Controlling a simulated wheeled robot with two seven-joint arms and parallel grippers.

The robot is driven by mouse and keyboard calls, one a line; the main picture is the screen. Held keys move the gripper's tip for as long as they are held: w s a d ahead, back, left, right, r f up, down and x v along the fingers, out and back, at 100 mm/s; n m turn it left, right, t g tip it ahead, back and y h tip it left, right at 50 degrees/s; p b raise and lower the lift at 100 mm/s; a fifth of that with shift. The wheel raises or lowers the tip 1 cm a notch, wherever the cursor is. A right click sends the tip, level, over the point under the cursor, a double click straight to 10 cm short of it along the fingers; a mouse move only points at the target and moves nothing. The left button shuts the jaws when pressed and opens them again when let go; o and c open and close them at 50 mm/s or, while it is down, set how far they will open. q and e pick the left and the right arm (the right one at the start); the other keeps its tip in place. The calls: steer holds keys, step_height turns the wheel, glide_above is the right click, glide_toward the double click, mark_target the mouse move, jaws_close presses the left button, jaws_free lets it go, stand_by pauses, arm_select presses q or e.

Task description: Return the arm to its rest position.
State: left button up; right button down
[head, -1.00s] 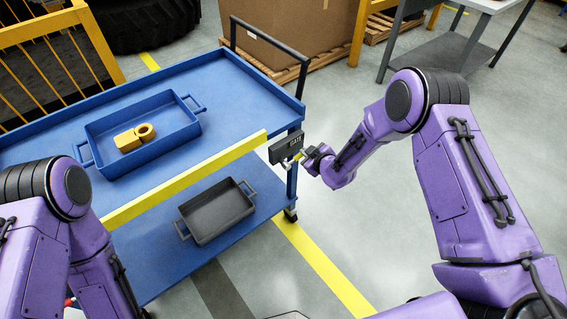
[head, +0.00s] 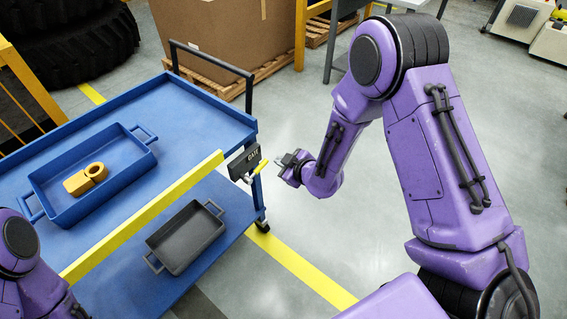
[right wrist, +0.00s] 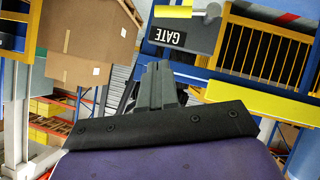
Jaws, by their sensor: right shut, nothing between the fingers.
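My right arm (head: 432,150) reaches in from the right in the head view. Its gripper (head: 284,161) is shut and empty, just right of the dark GATE box (head: 243,162) and its yellow lever (head: 262,167). A small gap shows between the gripper and the lever. In the right wrist view the closed fingers (right wrist: 158,88) point at open space, with the GATE box (right wrist: 195,32) and lever (right wrist: 172,12) beyond them. Only part of my left arm (head: 30,262) shows at the lower left of the head view; its gripper is out of sight.
The blue cart (head: 205,105) has a yellow bar (head: 150,212) along its side. A blue tray (head: 120,180) on top holds a tan part (head: 78,183); a dark tray (head: 183,243) sits on the lower shelf. Right of the cart is clear floor (head: 300,215).

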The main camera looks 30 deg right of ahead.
steer(key=shift+s+d+r, duration=0.1)
steer(key=shift+s+r, duration=0.2)
steer(key=shift+s, duration=0.05)
stand_by(0.3)
steer(key=s+d+f+m+g+h, duration=0.2)
steer(key=s+f+m, duration=0.2)
steer(key=s, duration=0.6)
steer(key=s+d+f+m+g+h, duration=0.1)
steer(key=s+f+m, duration=0.4)
steer(key=s, duration=0.6)
steer(key=s+d+f+m+g+h, duration=0.2)
steer(key=s+f+m+g, duration=0.3)
steer(key=s+f, duration=0.3)
steer(key=s+d, duration=0.1)
steer(key=s, duration=0.2)
steer(key=shift+h, duration=0.3)
steer(key=shift+s, duration=0.1)
